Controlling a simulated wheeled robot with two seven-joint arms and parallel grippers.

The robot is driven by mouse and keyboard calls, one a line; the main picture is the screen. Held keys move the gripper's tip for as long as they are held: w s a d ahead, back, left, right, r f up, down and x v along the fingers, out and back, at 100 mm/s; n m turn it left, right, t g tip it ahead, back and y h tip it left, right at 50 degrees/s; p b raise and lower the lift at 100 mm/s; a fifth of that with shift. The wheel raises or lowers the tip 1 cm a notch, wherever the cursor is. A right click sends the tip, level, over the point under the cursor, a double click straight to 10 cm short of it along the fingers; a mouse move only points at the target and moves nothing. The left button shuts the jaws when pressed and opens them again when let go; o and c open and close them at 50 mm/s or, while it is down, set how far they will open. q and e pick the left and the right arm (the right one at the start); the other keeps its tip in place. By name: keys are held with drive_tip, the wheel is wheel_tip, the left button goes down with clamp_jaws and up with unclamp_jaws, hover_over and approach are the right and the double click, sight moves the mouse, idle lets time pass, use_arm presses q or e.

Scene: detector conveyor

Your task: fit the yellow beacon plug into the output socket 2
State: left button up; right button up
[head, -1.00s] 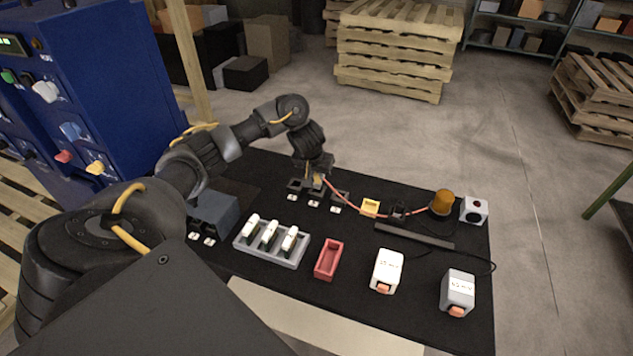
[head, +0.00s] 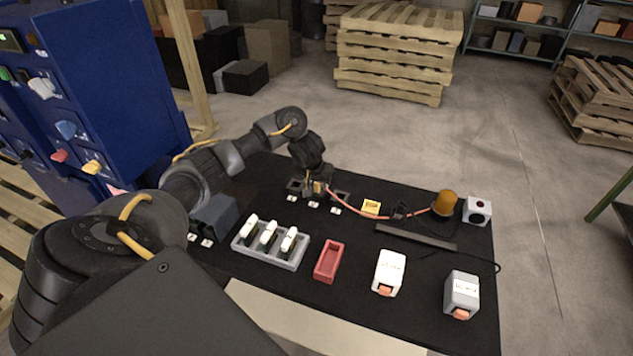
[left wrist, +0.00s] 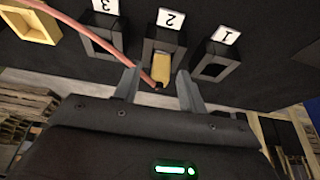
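The yellow beacon plug (left wrist: 160,78) is at output socket 2 (left wrist: 178,57), its far end within the socket's opening; how deep it sits I cannot tell. My left gripper (left wrist: 160,88) has one finger on each side of the plug, with a gap showing on both sides, so it is open around it. In the head view the left gripper (head: 317,190) is low over the middle socket and partly hides it. A red cable (head: 350,204) runs from the plug to the orange beacon (head: 444,204). My right gripper is out of view.
Socket 1 (left wrist: 215,62) and socket 3 (left wrist: 100,40) flank socket 2, both empty. A yellow holder (head: 371,208), a dark bar (head: 415,237), a red tray (head: 328,262) and a grey rack (head: 262,250) with white pieces share the black table. Two labelled boxes stand front right.

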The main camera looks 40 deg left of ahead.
use_arm(q)
drive_tip(key=shift+r, duration=0.15)
drive_tip(key=p+v, duration=0.8)
drive_tip(key=v, duration=0.4)
drive_tip(key=shift+d, duration=0.1)
